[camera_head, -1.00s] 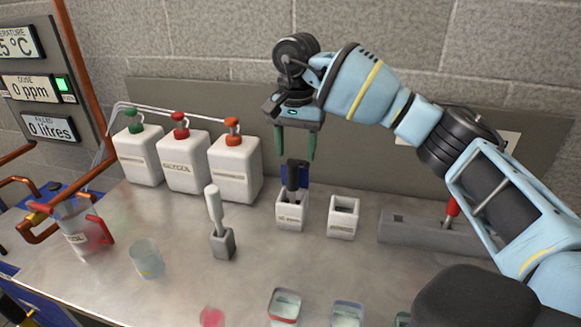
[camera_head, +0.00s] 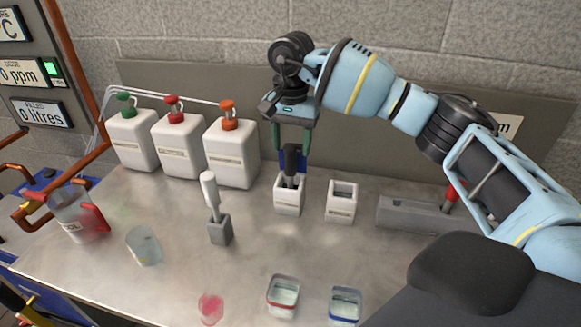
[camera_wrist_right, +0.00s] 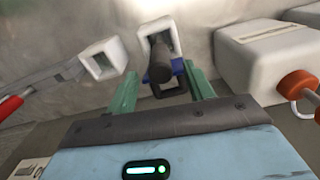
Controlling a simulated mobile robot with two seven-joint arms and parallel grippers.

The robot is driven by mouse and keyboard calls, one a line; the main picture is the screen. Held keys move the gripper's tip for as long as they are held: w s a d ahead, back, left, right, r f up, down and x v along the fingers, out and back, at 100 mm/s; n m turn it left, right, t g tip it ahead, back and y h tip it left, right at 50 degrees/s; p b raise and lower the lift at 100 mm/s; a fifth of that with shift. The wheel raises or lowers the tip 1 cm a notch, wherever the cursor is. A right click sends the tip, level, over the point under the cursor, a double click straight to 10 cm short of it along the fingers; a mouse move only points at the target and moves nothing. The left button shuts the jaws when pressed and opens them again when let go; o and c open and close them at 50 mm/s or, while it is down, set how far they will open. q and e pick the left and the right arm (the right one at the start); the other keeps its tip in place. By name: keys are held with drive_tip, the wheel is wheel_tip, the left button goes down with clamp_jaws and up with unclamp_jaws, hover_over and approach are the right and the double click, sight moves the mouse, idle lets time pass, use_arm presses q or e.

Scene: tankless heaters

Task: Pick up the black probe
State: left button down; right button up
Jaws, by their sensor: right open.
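The black probe (camera_head: 291,160) stands upright in a white holder (camera_head: 288,201) on the metal bench, with a blue part (camera_head: 300,161) beside it. My right gripper (camera_head: 291,150) is above the holder, its green fingers open on either side of the probe's upper end. In the right wrist view the probe (camera_wrist_right: 159,64) shows end-on between the two open fingertips (camera_wrist_right: 161,82), with a gap on each side. The holder (camera_wrist_right: 158,32) is just beyond it. My left gripper is not in view.
A second white holder (camera_head: 341,204) stands close to the right. A white-handled tool in a grey block (camera_head: 220,231) stands to the left. Three white pump bottles (camera_head: 231,155) line the back. Small containers (camera_head: 283,297) and a clear beaker (camera_head: 144,247) are nearer the front.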

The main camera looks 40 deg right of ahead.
sight(290, 177)
wheel_tip(290, 177, down, 4)
drive_tip(key=shift+a, duration=0.15)
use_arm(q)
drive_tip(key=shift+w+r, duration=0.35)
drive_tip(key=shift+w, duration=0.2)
use_arm(e)
drive_tip(key=shift+s, duration=0.1)
drive_tip(key=shift+c, duration=0.2)
drive_tip(key=c, duration=1)
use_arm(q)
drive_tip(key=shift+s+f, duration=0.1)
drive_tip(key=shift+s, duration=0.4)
use_arm(e)
drive_tip(key=shift+r, duration=0.15)
